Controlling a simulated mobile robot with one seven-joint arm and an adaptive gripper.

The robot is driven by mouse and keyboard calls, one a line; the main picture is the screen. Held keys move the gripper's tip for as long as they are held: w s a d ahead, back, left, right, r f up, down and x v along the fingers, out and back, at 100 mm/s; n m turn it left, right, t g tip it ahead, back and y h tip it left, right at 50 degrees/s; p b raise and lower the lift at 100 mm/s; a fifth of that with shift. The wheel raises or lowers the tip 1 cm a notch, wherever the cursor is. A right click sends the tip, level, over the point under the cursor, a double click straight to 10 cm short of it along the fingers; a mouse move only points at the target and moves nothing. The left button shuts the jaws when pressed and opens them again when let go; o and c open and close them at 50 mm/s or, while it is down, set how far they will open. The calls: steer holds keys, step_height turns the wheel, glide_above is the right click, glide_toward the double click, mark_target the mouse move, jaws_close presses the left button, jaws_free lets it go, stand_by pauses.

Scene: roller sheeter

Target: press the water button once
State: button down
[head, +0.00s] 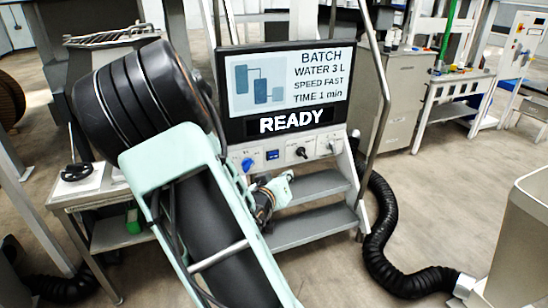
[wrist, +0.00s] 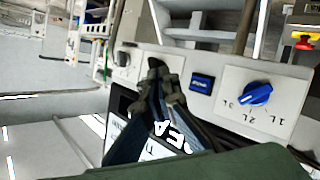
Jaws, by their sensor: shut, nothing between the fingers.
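A control panel (head: 318,148) runs below the screen. A blue rectangular button (head: 272,154) sits on it, between a blue knob (head: 247,164) and a black knob (head: 301,152). In the wrist view the same blue button (wrist: 202,83) has lettering too small to read, and the blue knob (wrist: 256,94) has 1L, 2L and 3L marks. My gripper (wrist: 165,73) is shut and empty, in front of the panel, beside the blue button in the picture. Whether it touches the panel cannot be told. In the head view my wrist is below the panel and the fingertips are not clear.
The screen (head: 288,84) reads BATCH, WATER 3 L, SPEED FAST, TIME 1 min, READY. Grey steps (head: 312,187) stand below the panel, with a handrail at their right. A black hose (head: 380,232) lies on the floor. A red emergency button (wrist: 304,41) shows in the wrist view.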

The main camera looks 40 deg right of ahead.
mark_target(278, 157)
steer(key=shift+w+d, duration=0.3)
steer(key=shift+w, duration=0.95)
steer(key=shift+w+d, duration=0.25)
steer(key=shift+w, duration=1)
steer(key=shift+w+d, duration=0.3)
steer(key=shift+w, duration=0.95)
steer(key=shift+w+d+p, duration=0.1)
steer(key=shift+w+p, duration=0.25)
steer(key=shift+w, duration=0.05)
steer(key=shift+w+d, duration=0.15)
steer(key=shift+w, duration=0.3)
steer(key=shift+s, duration=0.1)
steer(key=shift+s+a, duration=0.25)
steer(key=shift+s, duration=0.5)
steer(key=shift+s, duration=0.1)
steer(key=s, duration=0.2)
steer(key=s+a, duration=0.1)
steer(key=s, duration=0.1)
steer(key=shift+s, duration=0.35)
